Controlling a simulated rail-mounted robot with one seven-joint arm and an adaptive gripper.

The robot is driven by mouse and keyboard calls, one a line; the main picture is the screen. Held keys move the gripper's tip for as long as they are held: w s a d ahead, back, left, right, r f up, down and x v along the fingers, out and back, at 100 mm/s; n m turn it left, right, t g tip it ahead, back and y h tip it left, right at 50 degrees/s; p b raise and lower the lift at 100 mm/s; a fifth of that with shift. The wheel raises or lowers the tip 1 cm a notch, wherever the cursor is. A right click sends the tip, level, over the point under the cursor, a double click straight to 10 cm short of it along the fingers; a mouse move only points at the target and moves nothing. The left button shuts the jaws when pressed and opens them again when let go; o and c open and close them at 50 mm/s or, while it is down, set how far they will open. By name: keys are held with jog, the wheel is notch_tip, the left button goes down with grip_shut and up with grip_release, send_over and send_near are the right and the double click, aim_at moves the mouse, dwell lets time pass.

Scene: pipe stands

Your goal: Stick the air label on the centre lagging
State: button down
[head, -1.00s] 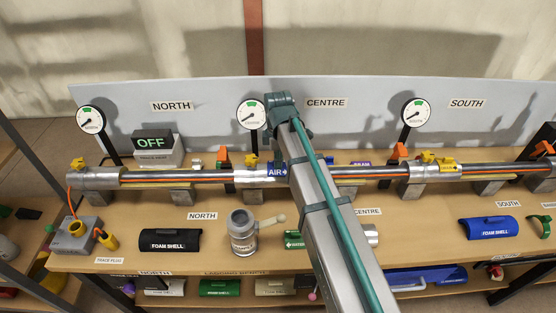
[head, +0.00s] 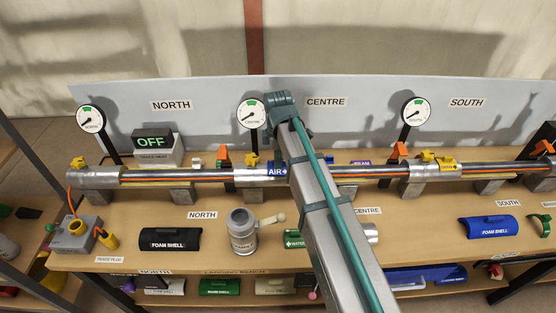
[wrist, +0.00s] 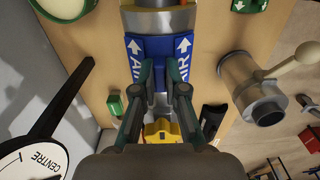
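The air label (head: 277,170) is blue with white AIR lettering and an arrow pointing right. It lies at the silver centre lagging (head: 248,178) on the pipe run. In the wrist view the label (wrist: 133,50) straddles the pipe line, lettered on both sides, with a silver section and ring beyond it. My gripper (wrist: 158,75) has its two fingers closed in on the label's middle, one on each side. The fingers cover part of the lettering. Whether the label touches the lagging I cannot tell.
The centre gauge (head: 251,114) stands behind. A grey pot (head: 243,236) with a brush stands in front, near a green water label (head: 293,239). A black foam shell (head: 170,239) lies to the left.

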jog(key=c, duration=1.2)
grip_release()
jog(key=shift+o, duration=0.2)
notch_tip(320, 180, up, 12)
